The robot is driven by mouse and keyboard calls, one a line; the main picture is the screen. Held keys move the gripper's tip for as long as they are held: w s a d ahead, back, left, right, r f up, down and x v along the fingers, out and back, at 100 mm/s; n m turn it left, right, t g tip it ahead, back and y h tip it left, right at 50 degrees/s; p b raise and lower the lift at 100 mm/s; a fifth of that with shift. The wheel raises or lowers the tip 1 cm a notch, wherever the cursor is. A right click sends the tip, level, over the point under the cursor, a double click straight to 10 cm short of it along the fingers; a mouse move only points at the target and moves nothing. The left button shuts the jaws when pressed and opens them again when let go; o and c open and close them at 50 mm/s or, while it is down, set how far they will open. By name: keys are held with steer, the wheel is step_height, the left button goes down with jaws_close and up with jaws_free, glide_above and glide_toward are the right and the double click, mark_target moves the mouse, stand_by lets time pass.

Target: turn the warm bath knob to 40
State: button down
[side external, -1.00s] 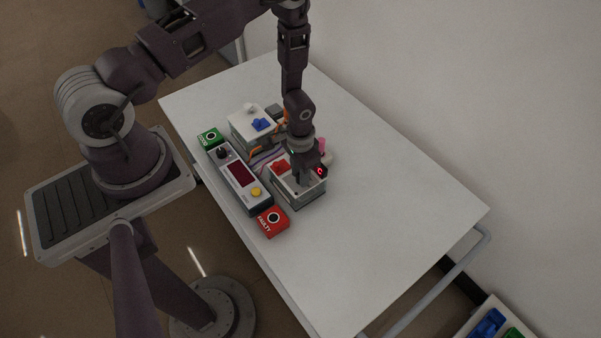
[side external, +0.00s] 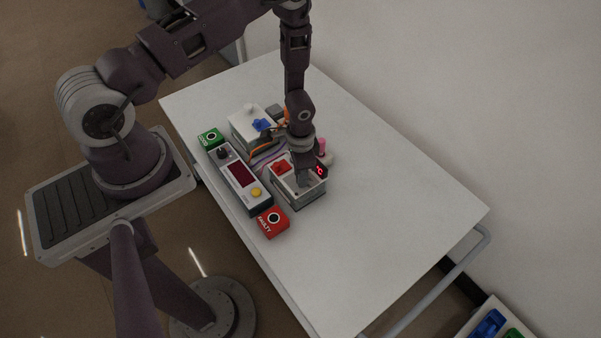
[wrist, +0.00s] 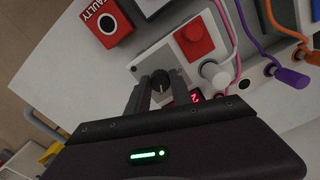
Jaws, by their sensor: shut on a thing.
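The warm bath appears to be the pale box with a red block (side external: 281,167) on top and a small red-lit display (side external: 320,171). My gripper (side external: 304,180) reaches down onto this box from above. In the wrist view, a dark round knob (wrist: 160,79) with a light mark sits on the box's grey top (wrist: 150,62). The fingers of my gripper (wrist: 160,92) are on either side of the knob, shut on it. The display (wrist: 195,96) is partly hidden behind a finger; its full reading cannot be made out.
A second white box with a blue block (side external: 262,124) stands behind. A panel with a red screen (side external: 241,174) and yellow button (side external: 257,192) lies left, between a green box (side external: 210,137) and a red FAULTY box (side external: 272,220). Coloured cables (wrist: 228,22) run close by. The table's right (side external: 400,220) is clear.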

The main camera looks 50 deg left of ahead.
steer(key=shift+w, duration=0.1)
steer(key=c, duration=1.1)
jaws_free()
step_height(320, 180, up, 7)
steer(key=shift+r, duration=0.1)
step_height(320, 180, up, 26)
steer(key=n+t+y, duration=0.1)
steer(key=n+t, duration=0.1)
steer(key=t, duration=0.1)
steer(key=s+d+r+t, duration=0.1)
steer(key=s+r, duration=0.3)
steer(key=s, duration=0.2)
steer(key=s+d+r+n, duration=0.1)
steer(key=s+r, duration=0.3)
steer(key=s, duration=0.2)
steer(key=s+d+r+n+t+h, duration=0.1)
steer(key=s+r, duration=0.3)
steer(key=s, duration=0.3)
steer(key=shift+d+r+t, duration=0.25)
steer(key=shift+d+t, duration=0.05)
steer(key=shift+d, duration=0.05)
